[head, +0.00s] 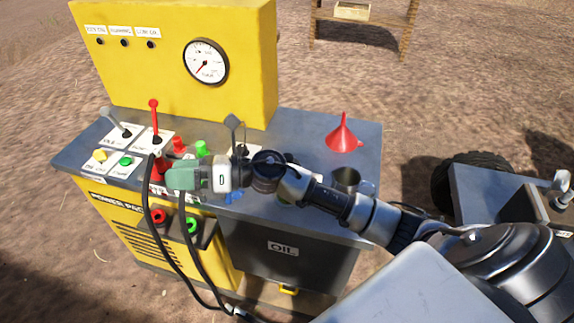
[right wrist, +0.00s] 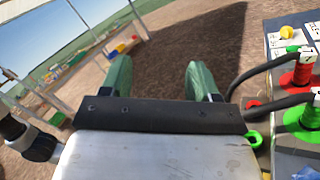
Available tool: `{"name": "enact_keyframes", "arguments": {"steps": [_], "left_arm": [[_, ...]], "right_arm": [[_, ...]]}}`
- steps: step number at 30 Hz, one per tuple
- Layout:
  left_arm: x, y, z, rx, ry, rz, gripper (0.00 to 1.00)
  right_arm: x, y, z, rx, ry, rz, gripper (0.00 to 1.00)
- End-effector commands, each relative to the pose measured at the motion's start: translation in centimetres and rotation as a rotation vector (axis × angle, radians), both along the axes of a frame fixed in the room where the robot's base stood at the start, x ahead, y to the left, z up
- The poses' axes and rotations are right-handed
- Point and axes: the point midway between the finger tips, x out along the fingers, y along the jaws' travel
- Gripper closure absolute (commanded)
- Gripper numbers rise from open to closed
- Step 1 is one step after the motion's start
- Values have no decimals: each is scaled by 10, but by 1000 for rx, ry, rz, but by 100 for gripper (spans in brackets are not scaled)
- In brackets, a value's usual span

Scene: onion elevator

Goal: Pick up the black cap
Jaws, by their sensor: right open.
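My right gripper (head: 178,178) reaches in from the right over the front of the power unit's grey top, its green fingers pointing left. In the right wrist view the two green fingers of this gripper (right wrist: 161,78) stand apart with nothing between them. I cannot make out the black cap for certain in either view; my right arm covers part of the top. A dark, open metal cup or filler neck (head: 346,181) shows just behind the arm, above the OIL tank (head: 283,248). My left gripper is not in view.
The yellow panel (head: 150,75) with a gauge (head: 206,62) rises at the back. A red funnel (head: 343,135) stands at the right of the top. Levers, including a red one (head: 154,118), and black hoses (head: 152,225) crowd the left, close to the gripper.

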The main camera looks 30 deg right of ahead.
Motion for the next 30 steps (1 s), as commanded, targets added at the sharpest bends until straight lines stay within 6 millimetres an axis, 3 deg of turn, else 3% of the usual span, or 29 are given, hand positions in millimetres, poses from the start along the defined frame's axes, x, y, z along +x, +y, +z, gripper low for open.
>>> {"name": "enact_keyframes", "arguments": {"steps": [2, 4, 7, 12, 15, 18, 22, 30], "left_arm": [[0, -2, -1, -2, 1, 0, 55], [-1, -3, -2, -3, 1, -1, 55], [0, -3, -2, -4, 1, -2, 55], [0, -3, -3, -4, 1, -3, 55], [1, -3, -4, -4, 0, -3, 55], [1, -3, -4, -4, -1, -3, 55], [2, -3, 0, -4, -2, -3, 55], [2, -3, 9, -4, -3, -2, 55]], "right_arm": [[-3, -3, -3, -300, -215, 159, 39], [-4, -20, -14, -573, -368, 302, 39], [1, -66, -28, -953, -509, 499, 39], [11, -167, -21, -1460, -531, 770, 39], [11, -212, -7, -1636, -476, 875, 39], [8, -239, 3, -1729, -423, 936, 39], [6, -251, -2, -1769, -391, 971, 39], [6, -250, -41, -1766, -393, 970, 39]]}}
